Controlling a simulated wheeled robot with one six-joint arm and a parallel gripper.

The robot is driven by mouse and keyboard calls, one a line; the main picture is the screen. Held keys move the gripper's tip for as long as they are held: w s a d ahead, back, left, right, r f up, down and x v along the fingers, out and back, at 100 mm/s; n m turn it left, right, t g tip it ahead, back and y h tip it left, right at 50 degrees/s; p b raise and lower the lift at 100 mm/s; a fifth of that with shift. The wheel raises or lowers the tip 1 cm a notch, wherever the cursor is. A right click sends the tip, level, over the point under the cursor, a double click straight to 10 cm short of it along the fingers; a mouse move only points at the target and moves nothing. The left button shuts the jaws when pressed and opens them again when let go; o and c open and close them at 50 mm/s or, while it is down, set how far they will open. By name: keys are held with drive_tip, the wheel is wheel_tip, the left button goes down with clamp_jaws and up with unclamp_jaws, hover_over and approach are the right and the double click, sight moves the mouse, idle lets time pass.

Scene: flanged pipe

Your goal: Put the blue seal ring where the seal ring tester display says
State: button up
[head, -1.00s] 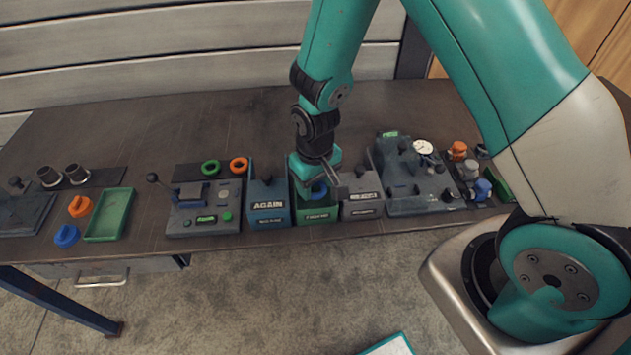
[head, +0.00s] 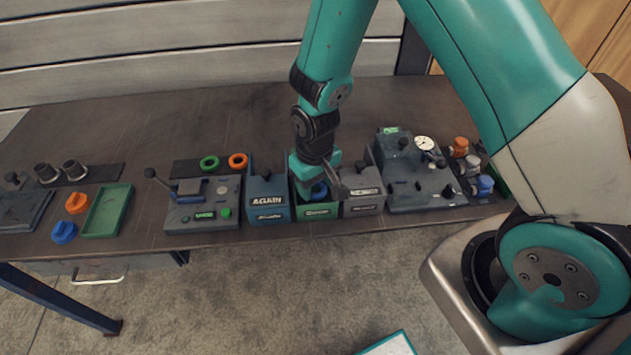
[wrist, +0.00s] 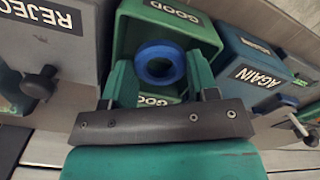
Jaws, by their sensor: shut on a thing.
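The blue seal ring (wrist: 160,62) is held between the two green fingers of my gripper (wrist: 158,78) in the wrist view. It is over the open mouth of the green GOOD bin (wrist: 128,38). In the head view the blue ring (head: 319,190) shows under my gripper (head: 318,180), at the green bin (head: 317,211). How deep the ring sits in the bin I cannot tell. A grey tester with a lever (head: 176,214) stands left of the bins. Its lit green display (head: 204,216) is too small to read.
The blue AGAIN bin (head: 268,205) stands left of the green bin, the grey REJECT bin (head: 363,203) right of it. A grey device with a dial (head: 420,185) stands farther right. Green and orange rings (head: 223,161) lie behind the tester. An empty green tray (head: 107,212) is at left.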

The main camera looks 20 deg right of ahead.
drive_tip(key=shift+f+b, duration=0.6)
drive_tip(key=shift+f, duration=0.3)
drive_tip(key=o, duration=0.8)
drive_tip(key=c, duration=0.3)
drive_tip(key=shift+o, duration=0.7)
